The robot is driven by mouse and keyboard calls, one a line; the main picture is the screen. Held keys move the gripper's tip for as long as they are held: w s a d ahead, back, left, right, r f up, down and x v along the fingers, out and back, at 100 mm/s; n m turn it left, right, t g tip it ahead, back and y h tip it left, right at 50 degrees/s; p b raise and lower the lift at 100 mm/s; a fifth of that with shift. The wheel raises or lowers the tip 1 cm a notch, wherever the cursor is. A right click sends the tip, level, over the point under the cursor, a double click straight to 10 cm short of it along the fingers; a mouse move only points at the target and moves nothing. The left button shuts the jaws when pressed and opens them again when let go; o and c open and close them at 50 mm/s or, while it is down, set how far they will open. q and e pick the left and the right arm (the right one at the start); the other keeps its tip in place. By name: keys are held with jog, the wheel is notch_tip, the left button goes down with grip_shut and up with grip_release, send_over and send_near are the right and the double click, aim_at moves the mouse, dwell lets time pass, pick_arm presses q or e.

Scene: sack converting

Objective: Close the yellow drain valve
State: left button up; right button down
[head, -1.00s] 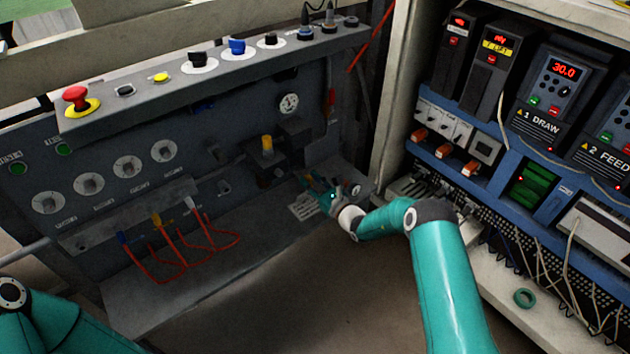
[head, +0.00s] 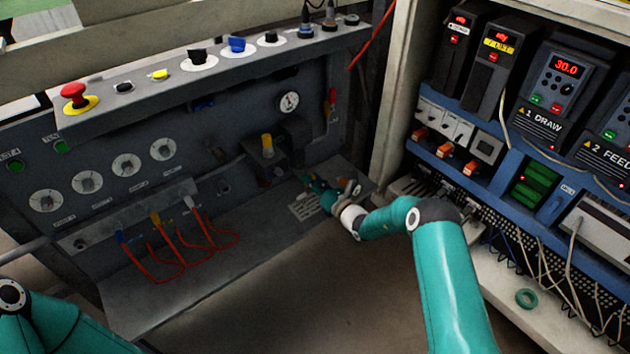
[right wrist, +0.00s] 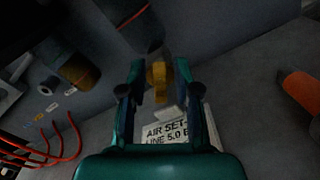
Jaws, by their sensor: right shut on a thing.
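The yellow drain valve's handle (right wrist: 158,78) shows between the fingertips in the right wrist view, low on the grey panel above a printed label. My right gripper (right wrist: 160,82) is shut on it, with a finger at each side. In the head view my right gripper (head: 314,183) is small and dark at the foot of the panel, and it hides the valve there. I cannot tell the handle's exact angle. Part of my left arm shows at the lower left, but its gripper is out of view.
A yellow-topped knob (head: 267,144) stands left of my right gripper, with a round gauge (head: 289,102) above. Red hoses (head: 180,255) loop from the panel further left. An electrical cabinet (head: 392,95) stands close on the right. A white label (head: 308,206) lies by the gripper.

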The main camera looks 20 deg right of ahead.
jog(key=m, duration=0.3)
jog(key=d+m, duration=0.1)
jog(key=m, duration=0.2)
jog(key=shift+w+d+f+m+b, duration=0.1)
jog(key=shift+w+m+b, duration=0.1)
jog(key=shift+m+b, duration=0.2)
jog(key=m, duration=0.5)
jog(key=shift+f, duration=0.25)
jog(key=shift+m, duration=0.3)
jog(key=c, duration=1.3)
grip_release()
jog(key=shift+o, duration=0.6)
jog(key=shift+f, duration=0.15)
